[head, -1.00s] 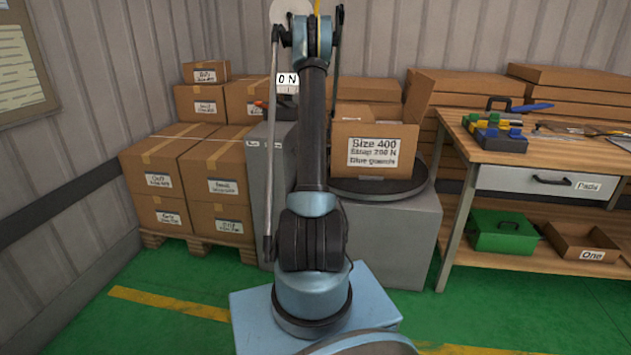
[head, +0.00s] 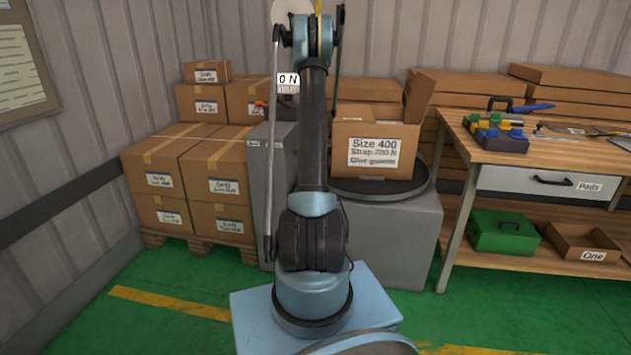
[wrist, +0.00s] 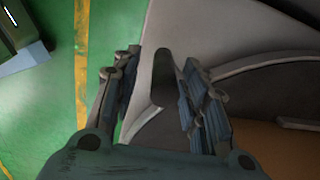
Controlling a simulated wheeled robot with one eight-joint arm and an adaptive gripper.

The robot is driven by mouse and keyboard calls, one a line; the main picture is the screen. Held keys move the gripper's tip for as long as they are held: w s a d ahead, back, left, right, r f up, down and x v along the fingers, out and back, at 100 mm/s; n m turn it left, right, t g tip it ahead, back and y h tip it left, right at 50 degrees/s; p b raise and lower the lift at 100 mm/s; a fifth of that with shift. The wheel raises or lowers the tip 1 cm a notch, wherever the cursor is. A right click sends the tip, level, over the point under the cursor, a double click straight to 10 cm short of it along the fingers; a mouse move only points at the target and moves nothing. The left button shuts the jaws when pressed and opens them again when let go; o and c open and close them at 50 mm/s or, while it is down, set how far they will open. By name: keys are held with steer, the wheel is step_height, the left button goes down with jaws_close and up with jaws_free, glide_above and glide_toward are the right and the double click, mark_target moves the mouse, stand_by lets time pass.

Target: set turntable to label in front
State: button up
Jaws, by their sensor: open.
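The turntable (head: 405,190) is a dark round plate on a grey pedestal. An open cardboard box (head: 345,160) stands on it. The box's white label (head: 374,152), reading "Size 400, Strap 200 N, Blue guards", faces my head camera nearly square on. In the wrist view the turntable's curved rim (wrist: 260,63) crosses to the right, with a brown patch of the box (wrist: 262,137) at lower right. My gripper (wrist: 160,62) is open, with a dark upright peg (wrist: 162,80) between its fingers; contact is unclear. My arm hides the gripper and the turntable's left side in the head view.
A workbench (head: 455,150) with tools, a green toolbox (head: 503,232) and an open carton (head: 582,245) stands right of the pedestal. Stacked cartons (head: 170,205) on a pallet stand left. A grey cabinet (head: 262,190) is beside them. Green floor lies in front.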

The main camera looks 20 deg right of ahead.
step_height(320, 180, up, 12)
steer(key=shift+f, duration=0.1)
stand_by(0.5)
